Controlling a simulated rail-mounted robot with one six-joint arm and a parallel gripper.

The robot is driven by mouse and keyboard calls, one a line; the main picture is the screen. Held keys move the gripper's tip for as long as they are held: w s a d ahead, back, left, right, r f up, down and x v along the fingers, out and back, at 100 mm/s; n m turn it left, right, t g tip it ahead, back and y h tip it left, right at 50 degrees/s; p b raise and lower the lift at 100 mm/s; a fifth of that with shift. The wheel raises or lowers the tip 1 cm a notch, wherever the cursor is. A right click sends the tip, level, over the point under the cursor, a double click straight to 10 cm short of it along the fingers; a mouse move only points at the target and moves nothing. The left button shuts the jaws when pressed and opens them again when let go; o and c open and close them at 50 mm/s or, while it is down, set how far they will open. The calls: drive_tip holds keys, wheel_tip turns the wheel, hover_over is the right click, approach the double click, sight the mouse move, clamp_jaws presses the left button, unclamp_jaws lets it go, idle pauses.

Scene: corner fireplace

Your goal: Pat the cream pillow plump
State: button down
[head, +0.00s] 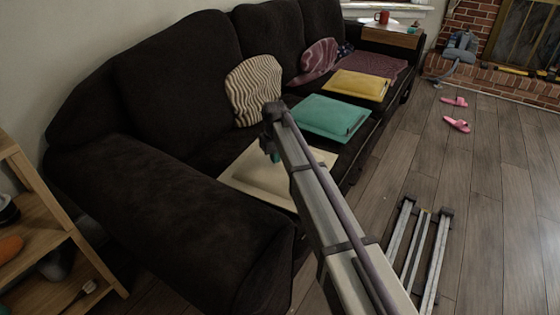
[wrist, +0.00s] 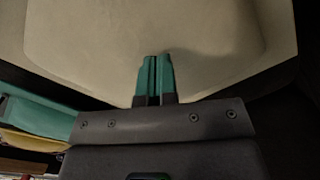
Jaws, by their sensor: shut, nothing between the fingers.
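The cream pillow (head: 248,182) lies flat on the near end of the dark sofa seat, beside the big armrest. My arm crosses over part of it in the head view. In the wrist view the cream pillow (wrist: 90,45) fills the upper part. My gripper (wrist: 154,58) has teal fingers, shut together and empty. The fingertips overlap the pillow's edge area in the wrist view, and a faint shadow lies beside them. I cannot tell whether they touch it. In the head view my gripper (head: 275,156) shows only partly at the arm's end, above the pillow.
A teal pillow (head: 330,117) and a yellow pillow (head: 357,85) lie farther along the sofa (head: 170,85). A striped pillow (head: 253,90) leans on the backrest. A wooden shelf (head: 50,225) stands at left. Pink slippers (head: 457,124) lie on the floor.

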drive_tip(key=shift+f, duration=0.4)
drive_tip(key=shift+w+r, duration=0.1)
drive_tip(key=shift+r, duration=0.05)
drive_tip(key=shift+w+r, duration=0.2)
drive_tip(key=shift+r, duration=0.1)
drive_tip(key=w+r+p, duration=0.1)
drive_tip(key=w+d+r+p, duration=0.1)
drive_tip(key=p, duration=0.1)
drive_tip(key=shift+w+d+r, duration=0.2)
drive_tip(key=shift+w+r, duration=0.15)
drive_tip(key=shift+r, duration=0.05)
drive_tip(key=shift+f, duration=0.1)
drive_tip(key=shift+f+b, duration=1.7)
drive_tip(key=shift+f, duration=0.05)
